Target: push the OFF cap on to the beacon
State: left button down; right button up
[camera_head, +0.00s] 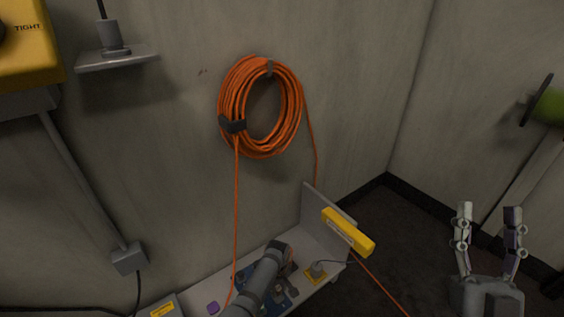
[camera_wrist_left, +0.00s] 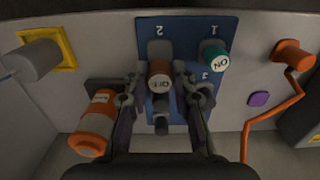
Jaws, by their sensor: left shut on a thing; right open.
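The OFF cap (camera_wrist_left: 160,84), a reddish-brown cylinder with a white labelled face, is between the fingers of my left gripper (camera_wrist_left: 159,75), which is shut on it. It is in front of the blue board (camera_wrist_left: 174,27), near the number 2; I cannot tell whether it touches the board. The teal ON cap (camera_wrist_left: 215,55) is on the board, under the number 1. An orange cylinder (camera_wrist_left: 94,130) with a white label stands beside the board. I cannot tell which thing is the beacon. My right gripper (camera_head: 487,213) is open and empty, away from the bench.
A grey post on a yellow square (camera_head: 317,270) with a cable stands on the bench. The left wrist view shows a purple pad (camera_wrist_left: 258,98) and an orange plug (camera_wrist_left: 293,54) with its cord. A coiled orange cable (camera_head: 236,105) hangs on the wall. A yellow-labelled bar (camera_head: 347,232) tops the bench's end panel.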

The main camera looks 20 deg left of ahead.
pick_arm(q)
jog(key=shift+r, duration=0.25)
jog(key=shift+r+p, duration=0.2)
jog(key=shift+p, duration=0.3)
jog(key=shift+r, duration=0.2)
jog(key=shift+r+p, duration=0.2)
jog(key=shift+p, duration=0.3)
pick_arm(e)
jog(key=w+f+g+h, duration=0.1)
jog(key=f+g, duration=0.3)
jog(key=f, duration=0.4)
jog(key=w+f+m+g, duration=0.1)
jog(key=w+f+g, duration=0.3)
jog(key=f, duration=0.5)
jog(key=shift+d+h, duration=0.15)
jog(key=shift+h, duration=0.25)
dwell(1.0)
jog(key=shift+f, duration=0.1)
